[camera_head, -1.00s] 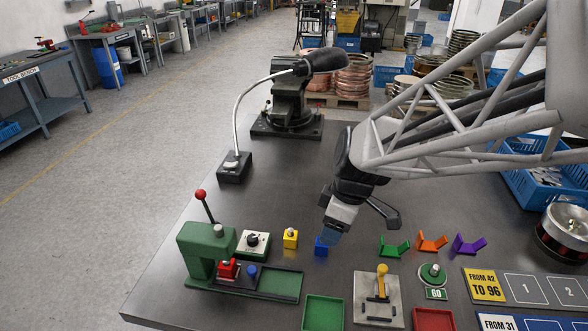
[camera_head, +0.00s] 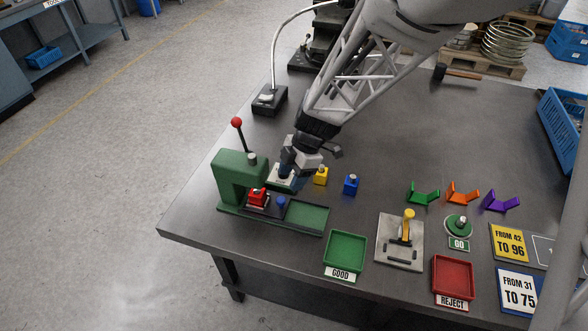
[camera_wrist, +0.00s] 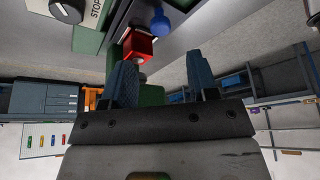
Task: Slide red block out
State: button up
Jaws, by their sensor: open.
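The red block (camera_head: 258,197) sits on the dark slide plate (camera_head: 262,208) of the green press (camera_head: 232,180), under its head. It has a light knob on top. A blue knob (camera_head: 281,202) stands just right of it on the plate. In the wrist view the red block (camera_wrist: 136,46) shows beyond the fingertips, with the blue knob (camera_wrist: 160,20) near it. My gripper (camera_head: 288,178) is open and empty, above and to the right of the red block, apart from it. It hides part of the white dial box (camera_head: 276,184). Its blue fingers (camera_wrist: 160,82) show spread in the wrist view.
A yellow block (camera_head: 321,177) and a blue block (camera_head: 351,185) stand to the right of my gripper. The press's red-balled lever (camera_head: 238,123) rises at left. A green GOOD tray (camera_head: 345,251) and red REJECT tray (camera_head: 453,279) lie in front. Table space behind the blocks is clear.

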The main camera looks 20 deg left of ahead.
aim_at(282, 199)
dwell(0.3)
jog(key=shift+x, duration=3.9)
jog(key=shift+c, duration=0.2)
grip_shut()
